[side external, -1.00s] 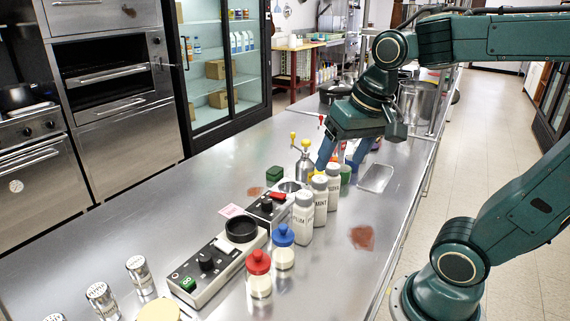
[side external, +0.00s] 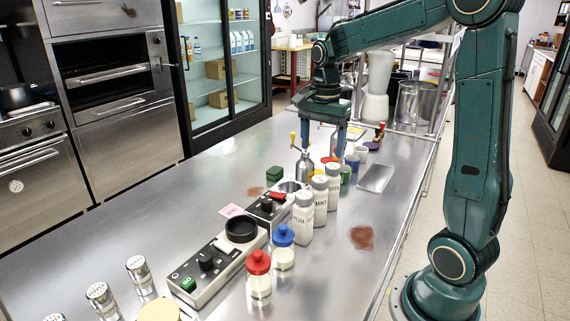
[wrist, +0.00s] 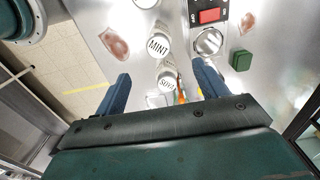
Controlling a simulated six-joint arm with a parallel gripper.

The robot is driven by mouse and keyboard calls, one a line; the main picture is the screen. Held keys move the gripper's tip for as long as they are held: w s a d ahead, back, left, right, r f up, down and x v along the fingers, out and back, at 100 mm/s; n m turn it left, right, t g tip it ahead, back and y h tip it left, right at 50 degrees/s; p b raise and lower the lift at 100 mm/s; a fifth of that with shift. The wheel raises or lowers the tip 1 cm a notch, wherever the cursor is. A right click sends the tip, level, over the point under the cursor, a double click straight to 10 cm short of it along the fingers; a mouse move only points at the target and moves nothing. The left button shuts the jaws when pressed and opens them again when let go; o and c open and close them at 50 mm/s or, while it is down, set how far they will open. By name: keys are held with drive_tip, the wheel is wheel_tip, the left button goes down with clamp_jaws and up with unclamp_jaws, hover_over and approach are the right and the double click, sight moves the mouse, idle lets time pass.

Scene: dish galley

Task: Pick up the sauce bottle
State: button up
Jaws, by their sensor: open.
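My gripper (side external: 322,146) is open and empty, pointing down over the far group of containers. Its two blue fingers also show in the wrist view (wrist: 160,76), spread apart. Below it, behind the white shakers, a small red and yellow item (side external: 328,161) is partly hidden; it may be the sauce bottle, but I cannot tell. An orange tip (wrist: 181,93) shows between the fingers in the wrist view, beside a white shaker (wrist: 168,76). Nearer the camera stand a red-capped bottle (side external: 259,281) and a blue-capped bottle (side external: 283,254), upright on the steel counter (side external: 130,225).
White labelled shakers (side external: 303,220) stand in a row close in front of the gripper. A metal dispenser with a yellow top (side external: 305,168) is left of it. A green cup (side external: 345,173) and a metal tray (side external: 376,178) are to the right. The counter's left side is mostly clear.

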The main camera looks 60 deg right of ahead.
sight(319, 190)
drive_tip(key=shift+f, duration=4.35)
drive_tip(key=shift+f, duration=0.1)
drive_tip(key=shift+s+a+f, duration=0.1)
drive_tip(key=shift+f, duration=1.15)
drive_tip(key=shift+a+f, duration=0.1)
drive_tip(key=shift+f, duration=1.15)
drive_tip(key=c, duration=1.2)
drive_tip(key=shift+r, duration=0.1)
wheel_tip(319, 190, up, 20)
